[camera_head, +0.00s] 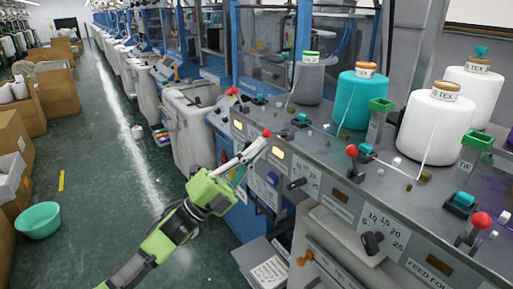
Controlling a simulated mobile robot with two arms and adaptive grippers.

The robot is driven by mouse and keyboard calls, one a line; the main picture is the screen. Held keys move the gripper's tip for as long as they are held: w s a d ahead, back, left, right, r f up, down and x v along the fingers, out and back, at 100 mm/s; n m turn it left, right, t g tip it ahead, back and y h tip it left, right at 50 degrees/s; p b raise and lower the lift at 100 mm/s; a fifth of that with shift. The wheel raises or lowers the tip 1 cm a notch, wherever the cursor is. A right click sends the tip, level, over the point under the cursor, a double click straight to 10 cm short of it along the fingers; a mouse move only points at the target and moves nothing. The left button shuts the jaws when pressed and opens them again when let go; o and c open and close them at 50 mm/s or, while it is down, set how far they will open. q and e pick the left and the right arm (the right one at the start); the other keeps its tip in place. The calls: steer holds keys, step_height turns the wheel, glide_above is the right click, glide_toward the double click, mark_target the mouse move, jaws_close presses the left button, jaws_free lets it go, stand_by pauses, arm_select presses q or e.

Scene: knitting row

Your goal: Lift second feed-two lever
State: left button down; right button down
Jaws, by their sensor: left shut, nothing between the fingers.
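A row of levers with red ball knobs runs along the grey machine panel (330,165). One red knob (266,133) shows right at the tip of my left gripper (258,145); I cannot tell whether they touch. The gripper is shut and empty, its pale fingers pointing up and right, and they hide the lower part of that lever. Other red knobs are the far one (233,91), one further right (352,150), and a near one (481,220) by the "FEED FOUR" label. No feed-two label is readable. My right gripper is not in view.
Yarn cones in grey (308,80), teal (356,100) and white (432,125) stand on the machine. A numbered dial (372,242) is on its front. A teal basin (38,220) and cardboard boxes line the left. The green floor aisle (110,150) is mostly clear.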

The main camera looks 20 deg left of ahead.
arm_select(q)
step_height(320, 180, up, 8)
steer(key=w+d+g+y+p, duration=0.1)
steer(key=w+y+p, duration=0.1)
steer(key=p, duration=0.7)
steer(key=shift+w+d+f+n+g, duration=0.15)
steer(key=shift+d+n+g, duration=0.15)
steer(key=shift+d+g, duration=0.1)
stand_by(0.4)
stand_by(0.8)
stand_by(0.5)
